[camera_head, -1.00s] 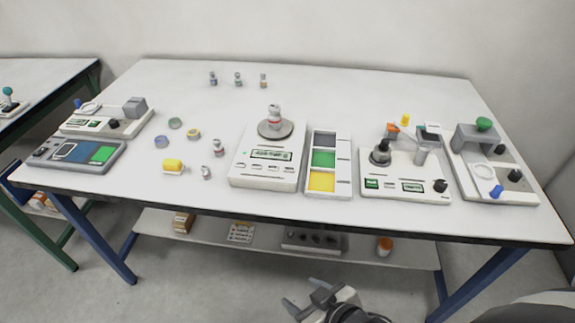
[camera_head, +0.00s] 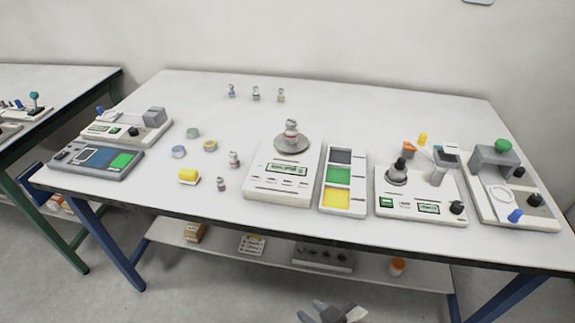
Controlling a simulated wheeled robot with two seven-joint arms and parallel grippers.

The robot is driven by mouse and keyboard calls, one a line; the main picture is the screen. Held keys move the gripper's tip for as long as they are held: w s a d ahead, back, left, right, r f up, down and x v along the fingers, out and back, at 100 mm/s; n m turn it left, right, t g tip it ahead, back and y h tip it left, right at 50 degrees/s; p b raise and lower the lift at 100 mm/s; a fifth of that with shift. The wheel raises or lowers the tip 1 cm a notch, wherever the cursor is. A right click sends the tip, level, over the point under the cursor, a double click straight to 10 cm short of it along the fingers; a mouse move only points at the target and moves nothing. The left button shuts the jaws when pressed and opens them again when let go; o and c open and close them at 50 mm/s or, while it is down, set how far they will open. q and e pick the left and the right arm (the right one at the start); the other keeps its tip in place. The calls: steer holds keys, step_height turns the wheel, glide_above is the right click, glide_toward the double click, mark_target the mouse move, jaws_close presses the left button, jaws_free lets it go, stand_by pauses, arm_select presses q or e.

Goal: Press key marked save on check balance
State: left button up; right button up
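A white balance (camera_head: 284,172) stands at the middle of the table. It has a lit green display (camera_head: 287,168) and a row of small keys (camera_head: 283,184) on its front; their markings are too small to read, so I cannot tell which is save. A small bottle (camera_head: 291,131) with a reddish band stands on its round grey pan (camera_head: 292,146). I cannot read a label naming this the check balance. My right gripper (camera_head: 311,311) is at the bottom edge, in front of and below the table, partly cut off. Its fingers look apart and empty. My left gripper is out of view.
A tray (camera_head: 345,178) with dark, green and yellow fields lies right of the balance. Other devices (camera_head: 420,207) and (camera_head: 515,212) stand farther right, and another (camera_head: 98,158) at left.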

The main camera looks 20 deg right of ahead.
jaws_close()
stand_by(1.4)
